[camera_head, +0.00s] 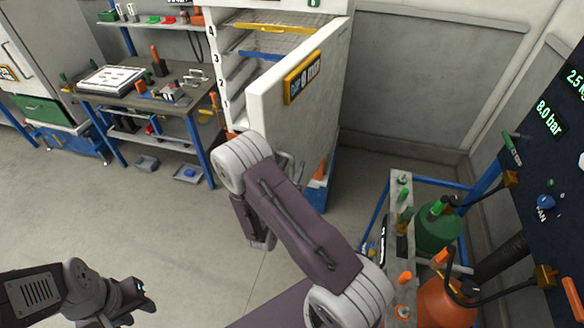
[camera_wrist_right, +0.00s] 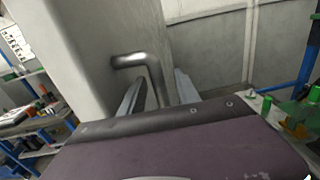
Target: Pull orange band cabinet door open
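The cabinet door (camera_head: 325,115) is pale, with an orange-framed label plate (camera_head: 302,77). It stands swung open, and the shelves inside the cabinet (camera_head: 228,60) show. The metal bar handle (camera_wrist_right: 128,62) is on the door face in the right wrist view. My right gripper (camera_wrist_right: 160,85) is at the handle, its two fingers apart, one on either side of the handle's bar; contact is not clear. In the head view my right arm mostly hides this gripper. My left gripper (camera_head: 138,296) is low at the left, away from the door; its finger gap is not clear.
A workbench (camera_head: 180,100) with tools stands left of the cabinet. A blue-framed cart (camera_head: 420,182) with green and orange bottles stands at the right, beside a dark gauge panel (camera_head: 545,150). The floor (camera_head: 190,225) at centre left is clear.

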